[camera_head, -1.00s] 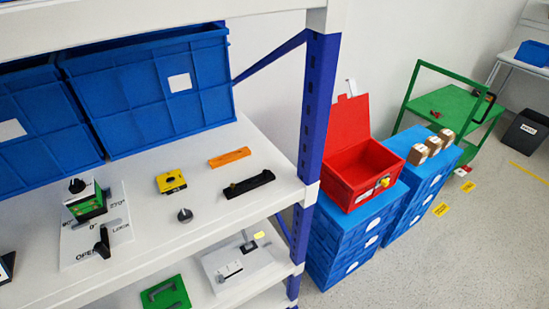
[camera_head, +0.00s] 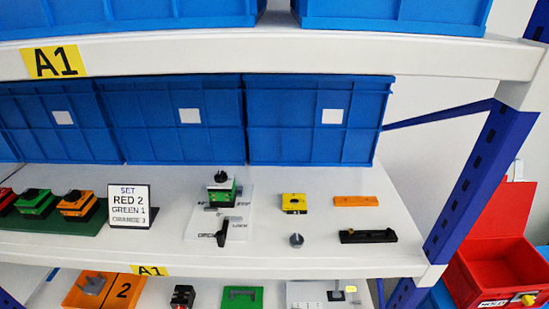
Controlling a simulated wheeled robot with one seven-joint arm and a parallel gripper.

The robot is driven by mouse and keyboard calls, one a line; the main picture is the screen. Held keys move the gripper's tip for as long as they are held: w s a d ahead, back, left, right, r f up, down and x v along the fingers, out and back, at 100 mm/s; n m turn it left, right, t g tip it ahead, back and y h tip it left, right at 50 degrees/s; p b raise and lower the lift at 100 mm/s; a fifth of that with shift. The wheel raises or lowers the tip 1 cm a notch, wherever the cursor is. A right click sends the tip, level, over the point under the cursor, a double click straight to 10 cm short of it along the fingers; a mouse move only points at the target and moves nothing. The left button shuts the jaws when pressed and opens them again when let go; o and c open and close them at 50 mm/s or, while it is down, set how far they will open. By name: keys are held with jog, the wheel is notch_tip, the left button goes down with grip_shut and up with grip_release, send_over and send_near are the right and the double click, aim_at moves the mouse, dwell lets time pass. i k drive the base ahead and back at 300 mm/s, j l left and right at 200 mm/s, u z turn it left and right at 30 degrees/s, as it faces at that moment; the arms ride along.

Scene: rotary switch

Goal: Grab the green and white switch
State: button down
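The green and white switch (camera_head: 222,189) stands upright on a white plate (camera_head: 236,222) on the middle shelf. It has a black knob on top. The plate carries printed angle marks, the word LOCK and a black lever (camera_head: 222,232) at its front. No gripper or arm of mine shows in the camera_head view.
Left of the plate are a sign (camera_head: 129,206) and red, green and orange switches on a green base (camera_head: 60,226). Right of it lie a yellow block (camera_head: 294,203), a grey knob (camera_head: 296,240), an orange bar (camera_head: 356,201) and a black bar (camera_head: 367,236). Blue bins (camera_head: 318,120) stand behind.

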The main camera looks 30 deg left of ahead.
aim_at(223, 194)
jog(key=i+j, duration=0.15)
jog(key=j, duration=0.15)
jog(key=i+j, duration=0.15)
jog(key=j, duration=0.15)
jog(key=j+u, duration=0.1)
jog(key=u, duration=0.3)
jog(key=i+u, duration=0.15)
jog(key=u, duration=0.25)
jog(key=i+j+u, duration=0.1)
jog(key=u, duration=0.3)
jog(key=i+u, duration=0.1)
jog(key=u, duration=0.3)
